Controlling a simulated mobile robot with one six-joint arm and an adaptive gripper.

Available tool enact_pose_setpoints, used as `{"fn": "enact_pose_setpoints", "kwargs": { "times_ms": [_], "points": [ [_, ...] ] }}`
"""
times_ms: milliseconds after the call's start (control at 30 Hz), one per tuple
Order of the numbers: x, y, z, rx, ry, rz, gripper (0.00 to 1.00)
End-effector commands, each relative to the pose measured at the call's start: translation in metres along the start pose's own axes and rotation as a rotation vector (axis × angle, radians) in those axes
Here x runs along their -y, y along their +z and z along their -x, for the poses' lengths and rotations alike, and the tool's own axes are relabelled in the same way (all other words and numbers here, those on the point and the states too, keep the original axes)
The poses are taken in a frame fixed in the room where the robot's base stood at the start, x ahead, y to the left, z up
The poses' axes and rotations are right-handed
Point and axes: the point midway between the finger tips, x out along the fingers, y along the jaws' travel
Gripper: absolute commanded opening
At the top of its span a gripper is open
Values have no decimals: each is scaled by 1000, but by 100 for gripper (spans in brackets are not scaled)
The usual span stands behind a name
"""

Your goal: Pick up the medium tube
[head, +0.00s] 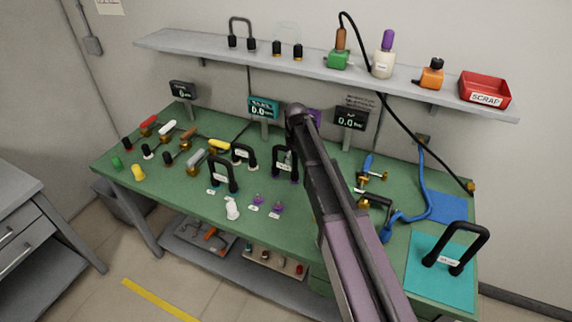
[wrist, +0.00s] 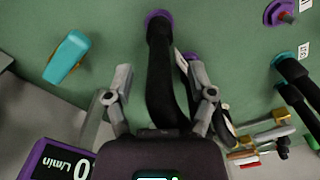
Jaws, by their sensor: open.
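A black U-shaped tube (head: 285,158) with purple ends and a white label stands upright on the green bench, left of my arm. Its label is too small to read, so I cannot tell its size name. In the wrist view the black tube (wrist: 160,75) runs between the two fingers of my gripper (wrist: 160,84). The fingers are spread on both sides of it with gaps, and it is not gripped. My gripper is hidden by my arm in the head view.
Displays on stands line the back, one teal (head: 263,108). Several coloured-handled parts lie at the bench's left. Small purple fittings (head: 277,207) and a white part (head: 232,208) sit at the front. The shelf (head: 210,48) above carries bottles and a red scrap bin (head: 486,88).

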Motion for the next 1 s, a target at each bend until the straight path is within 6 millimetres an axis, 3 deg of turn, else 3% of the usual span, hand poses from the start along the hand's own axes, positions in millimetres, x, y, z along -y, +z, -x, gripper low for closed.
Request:
{"fn": "enact_pose_setpoints", "kwargs": {
  "times_ms": [233,467,500,1000],
  "points": [
    [0,0,0,0,0,0,71],
    [0,0,0,0,0,0,2],
    [0,0,0,0,0,0,0],
    [0,0,1,0,-3,0,0]
  ]
}}
